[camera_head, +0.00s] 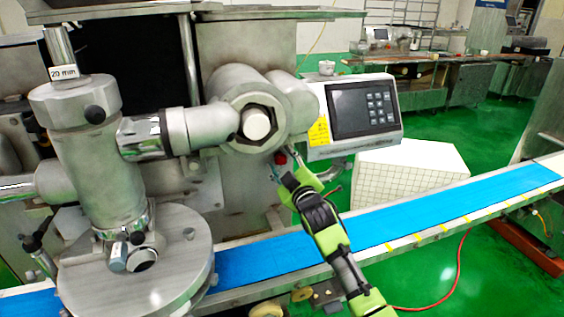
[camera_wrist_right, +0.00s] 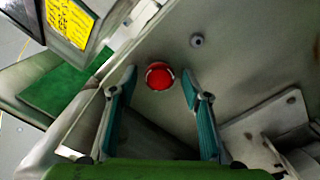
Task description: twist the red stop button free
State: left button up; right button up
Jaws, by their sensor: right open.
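The red stop button (camera_wrist_right: 159,76) is a round red knob on a grey metal panel, in the middle of the right wrist view. In the head view a small red part of it (camera_head: 281,158) shows just beyond my right gripper (camera_head: 284,172), below the machine's large hex nut. My right gripper, also in the right wrist view (camera_wrist_right: 160,88), is open, with one teal finger to each side of the button. A gap shows between the button and each finger. I cannot tell how deep the fingertips reach relative to the button. My left gripper is not in view.
A control box with keypad (camera_head: 350,115) hangs just above and right of my right gripper. A blue conveyor belt (camera_head: 440,208) runs beneath my right arm. A white box (camera_head: 410,172) stands behind the belt.

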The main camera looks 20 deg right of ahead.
jog(key=c, duration=1.1)
jog(key=shift+r+m+p, duration=0.1)
jog(key=shift+m+p, duration=0.25)
jog(key=shift+m, duration=0.05)
jog(key=o, duration=1.1)
jog(key=s, duration=1.2)
jog(key=shift+d, duration=0.25)
